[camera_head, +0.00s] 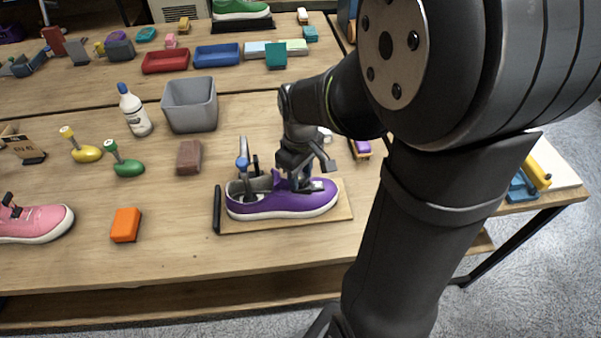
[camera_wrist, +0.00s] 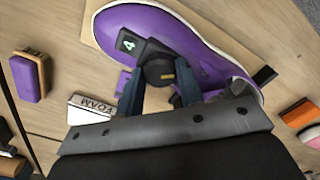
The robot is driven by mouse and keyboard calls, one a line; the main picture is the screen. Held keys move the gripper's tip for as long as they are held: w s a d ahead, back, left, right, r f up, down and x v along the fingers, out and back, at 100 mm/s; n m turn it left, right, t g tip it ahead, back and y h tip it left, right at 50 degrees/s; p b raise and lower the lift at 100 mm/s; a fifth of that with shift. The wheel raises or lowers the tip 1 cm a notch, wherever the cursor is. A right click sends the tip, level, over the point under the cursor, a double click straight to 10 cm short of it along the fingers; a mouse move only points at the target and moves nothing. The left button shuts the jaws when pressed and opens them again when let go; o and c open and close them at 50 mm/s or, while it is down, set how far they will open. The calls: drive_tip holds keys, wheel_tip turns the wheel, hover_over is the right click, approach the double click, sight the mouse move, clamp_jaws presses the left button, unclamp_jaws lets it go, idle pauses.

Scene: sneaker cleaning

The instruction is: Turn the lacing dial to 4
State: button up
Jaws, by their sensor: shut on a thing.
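The purple sneaker (camera_head: 300,200) lies on a wooden board, toe to the right in the head view. It also shows in the wrist view (camera_wrist: 200,30). On its top is a dark round lacing dial (camera_wrist: 158,68) with a small yellow mark on its near side. Beside the dial a black panel (camera_wrist: 129,43) shows a green 4. My gripper (camera_wrist: 160,75) has its two fingers on either side of the dial, shut on it. In the head view my gripper (camera_head: 298,180) is above the shoe and hides the dial.
The board (camera_head: 290,228) has a black bar at its left end. A brown block (camera_head: 189,157), orange block (camera_head: 126,225), grey bin (camera_head: 190,104), white bottle (camera_head: 134,110) and pink shoe (camera_head: 35,222) stand to the left. A purple-topped brush (camera_wrist: 30,76) lies near the shoe. The table front is clear.

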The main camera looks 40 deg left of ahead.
sight(300, 177)
drive_tip(key=o, duration=1)
drive_tip(key=shift+r, duration=0.1)
wheel_tip(300, 177, up, 17)
idle(0.3)
wheel_tip(300, 177, down, 17)
drive_tip(key=shift+f, duration=0.15)
idle(0.5)
